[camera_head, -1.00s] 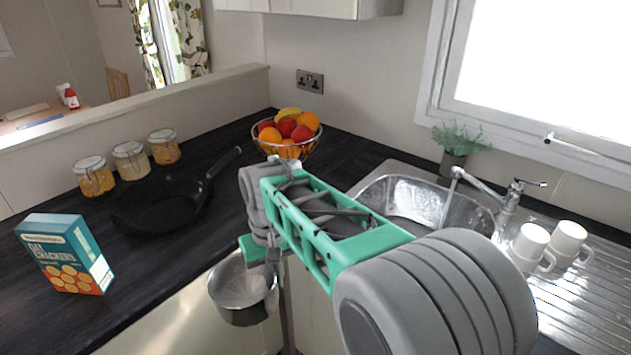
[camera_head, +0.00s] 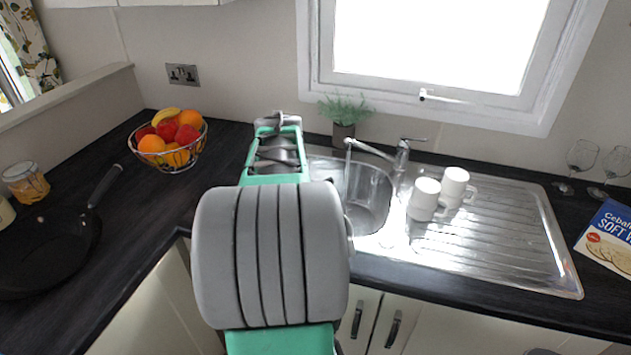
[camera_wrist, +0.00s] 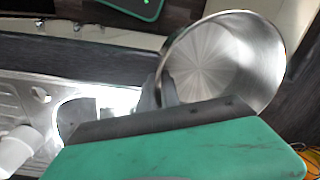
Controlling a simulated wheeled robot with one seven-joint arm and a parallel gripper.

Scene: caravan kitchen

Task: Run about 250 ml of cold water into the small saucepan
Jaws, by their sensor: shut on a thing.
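The small saucepan (camera_wrist: 225,65) is a shiny metal pan. In the wrist view I look into it; its bottom is bare and I see no water in it. My gripper (camera_wrist: 160,95) is shut on the saucepan at its near left side; the exact grip is partly hidden by my green wrist part. In the head view my arm hides the saucepan and gripper. The tap (camera_head: 402,155) stands behind the sink bowl (camera_head: 370,197), its spout over the bowl. A thin pale streak below the spout looks like running water.
Two white mugs (camera_head: 425,198) (camera_head: 456,187) stand on the drainer (camera_head: 500,235). A plant pot (camera_head: 343,132) is behind the sink. A fruit basket (camera_head: 170,150) and black frying pan (camera_head: 45,250) are left. Wine glasses (camera_head: 582,158) and a blue box (camera_head: 608,235) are far right.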

